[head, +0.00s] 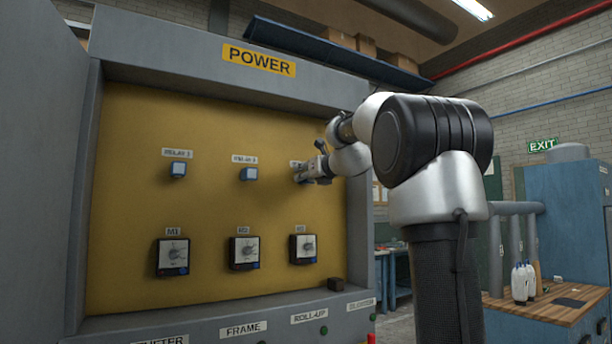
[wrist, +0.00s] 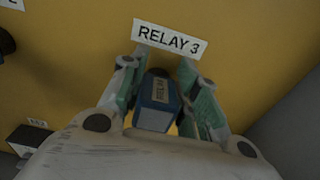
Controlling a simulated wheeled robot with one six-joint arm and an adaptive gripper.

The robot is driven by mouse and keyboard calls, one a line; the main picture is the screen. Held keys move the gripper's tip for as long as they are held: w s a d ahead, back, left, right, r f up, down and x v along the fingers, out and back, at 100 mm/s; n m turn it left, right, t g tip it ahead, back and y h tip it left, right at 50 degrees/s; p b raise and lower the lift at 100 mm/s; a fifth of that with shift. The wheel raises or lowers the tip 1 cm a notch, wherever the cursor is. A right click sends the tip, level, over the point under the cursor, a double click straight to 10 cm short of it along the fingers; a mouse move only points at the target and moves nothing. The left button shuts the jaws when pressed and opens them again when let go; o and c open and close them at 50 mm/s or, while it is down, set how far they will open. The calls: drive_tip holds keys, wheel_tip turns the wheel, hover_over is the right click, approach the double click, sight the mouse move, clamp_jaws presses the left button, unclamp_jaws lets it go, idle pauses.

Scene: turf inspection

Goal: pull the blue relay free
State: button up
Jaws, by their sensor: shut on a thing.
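In the wrist view a blue relay (wrist: 158,103) with a pale label sits between the two green-padded fingers of my gripper (wrist: 160,82), below the sign RELAY 3 (wrist: 170,39). My gripper is shut on it. In the head view my gripper (head: 309,173) is at the right-hand place of the upper row on the yellow panel (head: 130,215), and it hides most of this relay. I cannot tell whether the relay is fully seated.
Dials M1 (head: 173,257), M2 (head: 244,252) and M3 (head: 303,249) are in a row below the relays. The grey cabinet frame (head: 359,240) borders the panel. A wooden-topped bench (head: 560,310) stands at right.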

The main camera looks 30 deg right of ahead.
drive_tip(key=shift+c, duration=0.2)
drive_tip(key=shift+s+d, duration=0.1)
drive_tip(key=shift+s, duration=1.25)
drive_tip(key=s, duration=0.5)
